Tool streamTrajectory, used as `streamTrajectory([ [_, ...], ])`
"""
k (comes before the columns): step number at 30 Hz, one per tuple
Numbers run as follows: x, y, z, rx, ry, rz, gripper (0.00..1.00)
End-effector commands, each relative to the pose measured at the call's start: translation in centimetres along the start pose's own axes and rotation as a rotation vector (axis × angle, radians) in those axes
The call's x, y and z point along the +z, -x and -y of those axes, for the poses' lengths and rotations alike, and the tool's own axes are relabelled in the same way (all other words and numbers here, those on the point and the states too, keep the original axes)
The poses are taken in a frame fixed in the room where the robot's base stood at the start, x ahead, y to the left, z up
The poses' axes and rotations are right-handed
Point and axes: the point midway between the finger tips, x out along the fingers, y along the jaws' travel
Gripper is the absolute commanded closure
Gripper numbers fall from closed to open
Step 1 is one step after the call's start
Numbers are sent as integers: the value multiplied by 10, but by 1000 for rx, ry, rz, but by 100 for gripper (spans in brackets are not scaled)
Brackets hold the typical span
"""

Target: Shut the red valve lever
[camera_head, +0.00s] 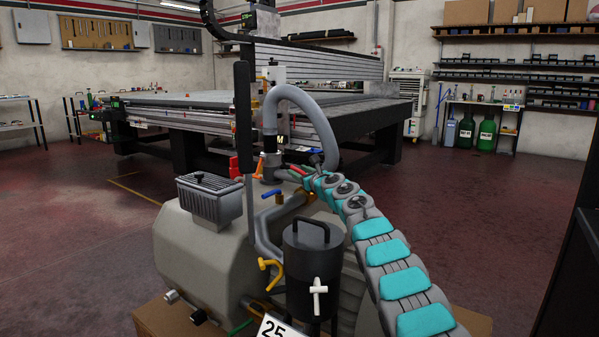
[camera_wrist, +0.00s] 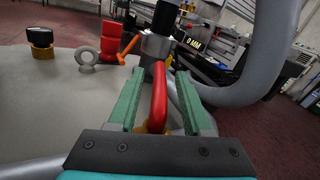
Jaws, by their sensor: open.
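The red valve lever (camera_wrist: 159,98) is a rounded bar in the middle of the wrist view. It points toward the camera from a grey fitting (camera_wrist: 157,46). My gripper (camera_wrist: 159,84) is open, with one green finger on each side of the lever. Small gaps seem to show between fingers and lever; contact is unclear. A yellow part shows under the lever's near end, partly hidden. In the head view, the red lever (camera_head: 297,171) is small, by the end of my teal and grey arm, and my gripper (camera_head: 300,178) is partly hidden there.
A thick grey hose (camera_wrist: 250,85) curves close on the right. An orange lever (camera_wrist: 130,46) and a red post (camera_wrist: 110,58) stand to the left. Blue (camera_head: 272,194), yellow (camera_head: 269,272) and white (camera_head: 318,292) levers sit around the pump tank (camera_head: 190,240) and black canister (camera_head: 312,265).

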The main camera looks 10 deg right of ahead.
Motion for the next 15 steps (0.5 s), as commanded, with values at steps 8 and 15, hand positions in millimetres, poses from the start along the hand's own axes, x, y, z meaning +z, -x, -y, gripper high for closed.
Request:
streamTrajectory([
  [8,0,0,0,0,0,0,54],
  [15,0,0,0,0,-1,0,81],
])
